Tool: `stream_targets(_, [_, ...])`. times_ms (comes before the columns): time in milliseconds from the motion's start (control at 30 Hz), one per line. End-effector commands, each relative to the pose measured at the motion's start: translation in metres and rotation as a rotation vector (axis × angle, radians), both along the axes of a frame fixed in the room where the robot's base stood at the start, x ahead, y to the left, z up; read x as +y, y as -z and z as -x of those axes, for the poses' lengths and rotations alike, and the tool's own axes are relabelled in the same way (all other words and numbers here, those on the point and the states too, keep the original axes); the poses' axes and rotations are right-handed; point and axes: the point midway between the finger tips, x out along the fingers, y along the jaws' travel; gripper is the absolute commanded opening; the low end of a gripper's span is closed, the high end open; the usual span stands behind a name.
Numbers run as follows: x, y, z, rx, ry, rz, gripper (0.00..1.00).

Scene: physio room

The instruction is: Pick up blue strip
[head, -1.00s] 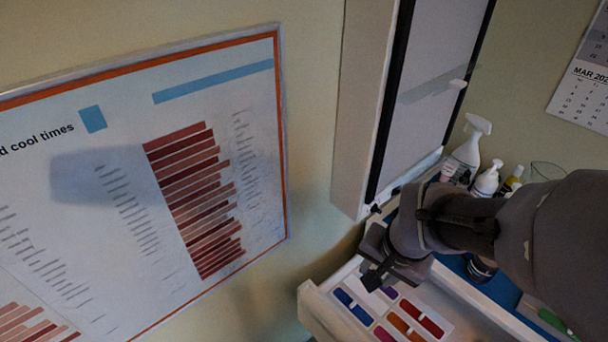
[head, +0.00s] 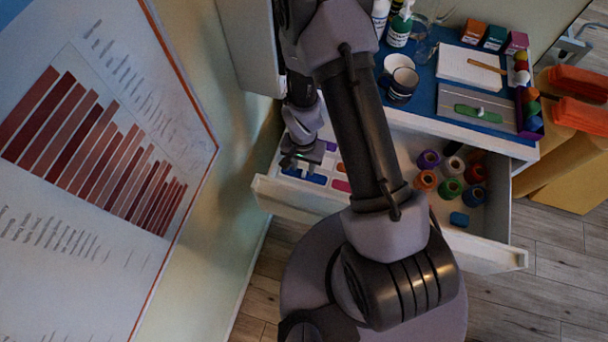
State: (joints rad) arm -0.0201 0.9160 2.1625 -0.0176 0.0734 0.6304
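The blue strip (head: 305,177) lies in a white sectioned tray at the left end of the open drawer (head: 270,196). Magenta (head: 341,186) and purple (head: 331,147) pieces lie in the same tray, and my arm hides part of it. My gripper (head: 290,162) points down over the tray's left end, very close to the blue strip in the picture. I cannot tell whether it touches the strip. Its fingers are dark and small, so their gap does not show clearly.
Several coloured rolls, such as a green one (head: 449,188), and a small blue block (head: 459,219) lie further right in the drawer. Above, the blue-topped counter holds two mugs (head: 401,80), bottles and boxes. A wall chart (head: 90,150) is close on the left.

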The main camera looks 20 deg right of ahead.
Motion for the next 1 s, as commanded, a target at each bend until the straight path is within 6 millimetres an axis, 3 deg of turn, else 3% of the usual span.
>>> stream_targets(200, [-0.001,0.041,-0.001,0.001,-0.001,0.000,0.35])
stream_targets(300, [-0.001,0.052,-0.001,0.000,-0.002,0.000,0.35])
stream_targets(467, [-0.001,0.049,-0.001,-0.001,-0.002,0.001,0.35])
stream_targets(667, [-0.001,0.049,-0.001,-0.001,-0.001,0.001,0.00])
stream_targets(1000, [-0.001,0.049,-0.001,-0.001,-0.001,0.001,0.00])
